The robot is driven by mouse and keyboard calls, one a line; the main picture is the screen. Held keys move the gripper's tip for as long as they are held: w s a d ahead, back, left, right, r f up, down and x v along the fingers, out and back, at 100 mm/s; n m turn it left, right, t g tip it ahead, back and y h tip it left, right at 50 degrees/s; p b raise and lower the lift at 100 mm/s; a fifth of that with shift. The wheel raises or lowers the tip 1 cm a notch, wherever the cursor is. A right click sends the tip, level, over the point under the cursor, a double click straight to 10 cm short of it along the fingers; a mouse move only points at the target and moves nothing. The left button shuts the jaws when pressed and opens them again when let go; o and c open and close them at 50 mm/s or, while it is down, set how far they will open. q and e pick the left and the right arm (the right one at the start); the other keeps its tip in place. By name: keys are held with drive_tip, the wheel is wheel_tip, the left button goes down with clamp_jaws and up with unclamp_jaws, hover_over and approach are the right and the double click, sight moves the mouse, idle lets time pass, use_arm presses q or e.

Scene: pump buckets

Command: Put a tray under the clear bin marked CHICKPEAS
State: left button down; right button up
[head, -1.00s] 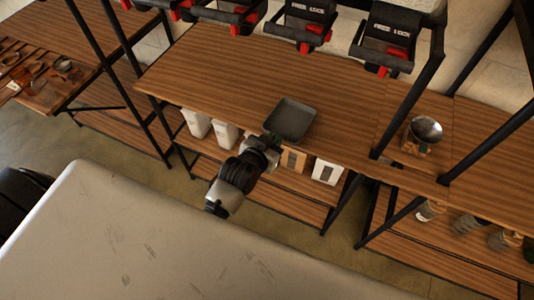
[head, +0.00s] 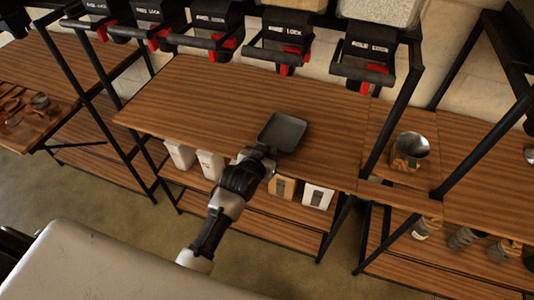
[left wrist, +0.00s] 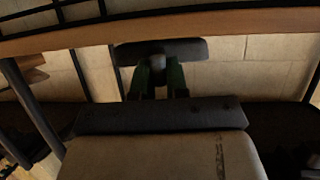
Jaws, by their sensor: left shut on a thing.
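A shallow dark grey tray (head: 282,133) is in my left gripper (head: 262,153), which is shut on its near edge. The tray appears to be over the wooden shelf; I cannot tell whether it touches it. In the left wrist view the dark fingers reach to a dark flat piece (left wrist: 185,48), seen nearly edge-on, which looks like the tray. Behind and above the tray hangs a row of black dispensers. A clear bin (head: 385,9) with pale beige contents is partly cut off at the top right. No CHICKPEAS mark is readable. My right gripper is not in view.
The wooden shelf (head: 200,95) is clear around the tray. Dispensers with red levers, such as this one (head: 285,38), overhang its back. White containers (head: 318,196) stand on a lower shelf. A metal bowl (head: 411,146) sits to the right, beyond a black post.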

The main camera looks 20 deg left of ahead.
use_arm(q)
drive_tip(key=shift+f, duration=0.35)
drive_tip(key=c, duration=1.1)
unclamp_jaws()
drive_tip(key=shift+o, duration=0.2)
drive_tip(key=v, duration=1.1)
drive_tip(key=shift+b, duration=0.45)
drive_tip(key=s+f+g, duration=0.2)
drive_tip(key=s+f, duration=0.1)
drive_tip(key=f, duration=0.7)
drive_tip(key=s+f+g, duration=0.2)
drive_tip(key=s+f, duration=0.1)
drive_tip(key=f, duration=0.6)
drive_tip(key=s+f+g, duration=0.2)
drive_tip(key=s+f, duration=0.2)
drive_tip(key=f, duration=0.6)
drive_tip(key=s+a+f+g, duration=0.2)
drive_tip(key=s+f, duration=0.3)
drive_tip(key=s, duration=0.4)
drive_tip(key=s+a+f+g+y, duration=0.1)
drive_tip(key=s+a+f+g, duration=0.1)
drive_tip(key=s+f, duration=0.4)
drive_tip(key=s+a+f+g, duration=0.2)
drive_tip(key=s+f, duration=0.4)
drive_tip(key=s, duration=0.5)
drive_tip(key=shift+s+a+m+y, duration=0.15)
drive_tip(key=shift+s+m+y, duration=0.15)
drive_tip(key=shift+m+y, duration=0.1)
